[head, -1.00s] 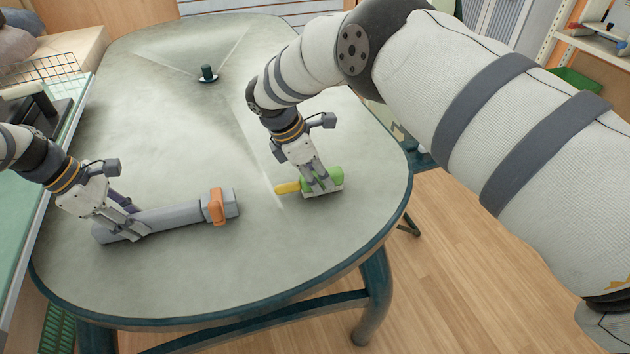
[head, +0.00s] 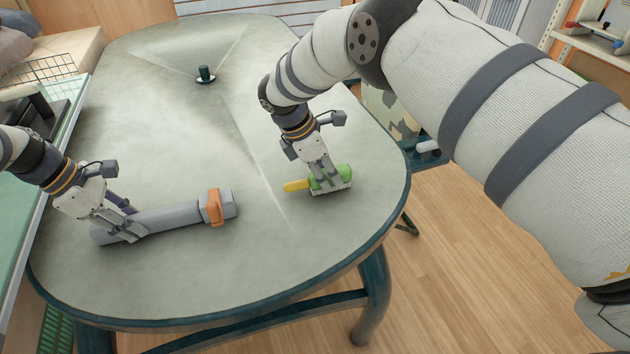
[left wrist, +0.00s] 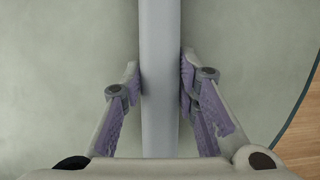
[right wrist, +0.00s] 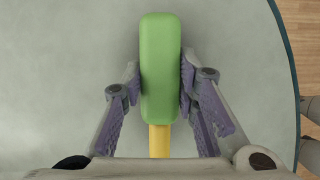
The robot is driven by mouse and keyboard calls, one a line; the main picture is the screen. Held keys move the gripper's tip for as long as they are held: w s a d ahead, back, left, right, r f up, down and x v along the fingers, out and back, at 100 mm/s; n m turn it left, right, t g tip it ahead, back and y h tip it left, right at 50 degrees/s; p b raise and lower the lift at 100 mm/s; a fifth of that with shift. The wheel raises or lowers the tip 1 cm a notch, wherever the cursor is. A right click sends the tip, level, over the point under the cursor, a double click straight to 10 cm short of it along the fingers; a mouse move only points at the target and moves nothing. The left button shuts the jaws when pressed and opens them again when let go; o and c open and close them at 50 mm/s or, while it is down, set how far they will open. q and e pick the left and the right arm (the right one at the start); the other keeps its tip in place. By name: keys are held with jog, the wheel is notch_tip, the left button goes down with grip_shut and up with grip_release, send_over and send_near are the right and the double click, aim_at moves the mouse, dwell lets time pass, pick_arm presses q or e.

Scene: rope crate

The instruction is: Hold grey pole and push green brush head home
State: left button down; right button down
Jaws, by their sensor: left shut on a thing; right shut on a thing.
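The grey pole (head: 172,217) lies along the table with an orange collar (head: 214,207) and a grey end block at its right end. My left gripper (head: 136,237) is shut on the pole near its left end; the left wrist view shows the pole (left wrist: 160,70) between both fingers (left wrist: 160,88). The green brush head (head: 344,173) has a yellow stem (head: 296,185) pointing left toward the pole's collared end, with a clear gap between them. My right gripper (head: 330,190) is shut on the green head, which shows between the fingers in the right wrist view (right wrist: 160,65).
The table (head: 200,285) is mostly bare, with a dark green post (head: 206,75) standing at the back. A wire basket (head: 52,70) stands at the far left. The table's right edge is close beside the brush head.

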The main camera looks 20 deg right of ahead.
aim_at(345, 167)
pick_arm(q)
jog(key=shift+s+f, duration=0.15)
jog(key=shift+f, duration=0.1)
pick_arm(e)
jog(key=shift+s+d+f, duration=0.1)
jog(key=shift+s+d, duration=0.05)
jog(key=shift+d, duration=2.2)
pick_arm(q)
jog(key=c, duration=1.2)
grip_release()
jog(key=shift+r, duration=0.25)
jog(key=v, duration=1.1)
jog(key=shift+a+r, duration=0.25)
jog(key=shift+r, duration=0.05)
